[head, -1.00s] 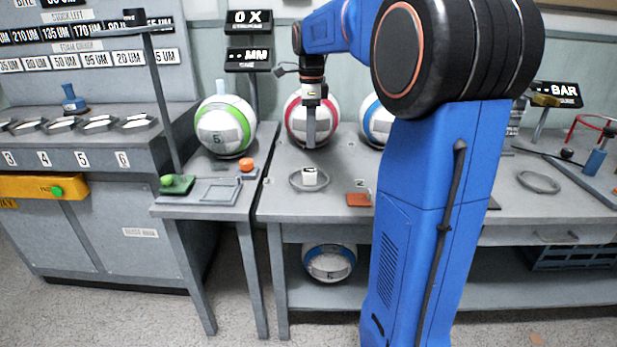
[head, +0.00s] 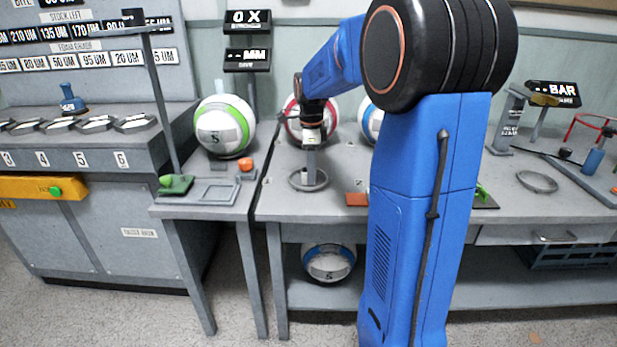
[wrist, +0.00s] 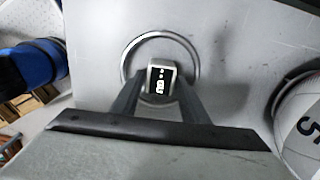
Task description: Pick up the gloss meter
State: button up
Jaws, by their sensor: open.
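The gloss meter (wrist: 161,79) appears to be the small pale box with a dark display face, standing inside a metal ring (wrist: 125,60) on the bench, as the wrist view shows. My gripper (wrist: 160,92) is open, its two fingers on either side of the meter. No contact with it can be made out.
A ball with a green band (head: 224,126) stands to the left. Balls with red and blue bands stand behind my arm; one shows at the wrist view's right edge (wrist: 302,125). An orange block (head: 357,199) lies right of the ring.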

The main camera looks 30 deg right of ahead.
jog(key=shift+f, duration=0.35)
jog(key=c, duration=0.8)
jog(key=shift+c, duration=0.2)
